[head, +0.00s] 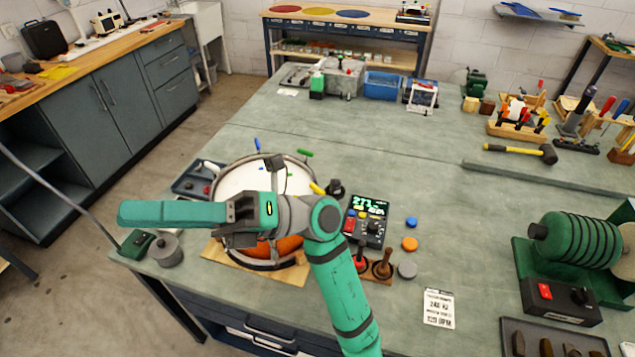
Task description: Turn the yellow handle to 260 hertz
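The yellow handle (317,188) stands at the right rim of a round drum (240,178) with a white head. My arm crosses in front of the drum and hides much of its near side. A blue handle (257,145) and a green handle (305,153) stand at the far rim. The meter (369,205) right of the drum shows green digits that look like 271, though small. My gripper (238,222) is over the drum's left part, left of and apart from the yellow handle.
A printed card (438,308) lies nearer the front. A green ribbed machine (575,240) stands at right. The bench behind the meter is clear.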

